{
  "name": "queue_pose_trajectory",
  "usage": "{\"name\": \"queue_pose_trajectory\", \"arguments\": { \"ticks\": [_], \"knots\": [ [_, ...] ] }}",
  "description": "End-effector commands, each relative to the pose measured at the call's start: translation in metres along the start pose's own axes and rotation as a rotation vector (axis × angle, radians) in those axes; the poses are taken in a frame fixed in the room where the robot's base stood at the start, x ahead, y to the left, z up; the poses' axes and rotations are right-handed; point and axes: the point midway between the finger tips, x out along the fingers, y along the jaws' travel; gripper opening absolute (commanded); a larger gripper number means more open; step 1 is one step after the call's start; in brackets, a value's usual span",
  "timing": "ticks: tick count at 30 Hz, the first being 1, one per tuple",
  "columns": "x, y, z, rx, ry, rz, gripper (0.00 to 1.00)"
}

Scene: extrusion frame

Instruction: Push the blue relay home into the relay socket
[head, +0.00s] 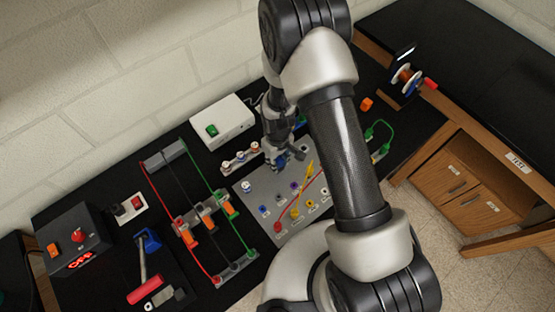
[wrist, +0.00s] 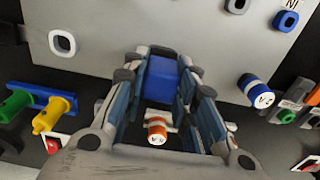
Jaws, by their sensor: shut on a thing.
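The blue relay (wrist: 162,80) is a plain blue block between the fingertips of my gripper (wrist: 160,88) in the wrist view. My gripper is shut on it, with a finger on each side. The relay is in front of the grey panel (wrist: 95,30). I cannot make out the relay socket; the relay and fingers may hide it. I cannot tell whether the relay touches anything beyond the fingers. In the head view my gripper (head: 281,158) is at the upper part of the grey panel (head: 255,182), and the relay is not clear there.
An orange-and-white capped part (wrist: 157,130) shows between the fingers, and a blue-and-white one (wrist: 257,90) to the right. Red and yellow leads (head: 302,185) cross the panel. A white box (head: 222,122) stands behind.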

Motion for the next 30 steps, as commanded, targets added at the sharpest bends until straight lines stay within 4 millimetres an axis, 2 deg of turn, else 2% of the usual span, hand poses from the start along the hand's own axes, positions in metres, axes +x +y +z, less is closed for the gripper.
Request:
{"name": "queue_pose_trajectory", "arguments": {
  "ticks": [17, 18, 27, 30],
  "knots": [
    [0.011, 0.0, 0.0, 0.0, 0.0, 0.0, 0.0],
    [0.01, 0.0, 0.0, 0.0, 0.0, 0.0, 0.28],
    [0.01, 0.0, 0.0, 0.0, 0.0, 0.0, 0.48],
    [0.01, 0.0, 0.0, 0.0, 0.0, 0.0, 0.49]
  ]
}}
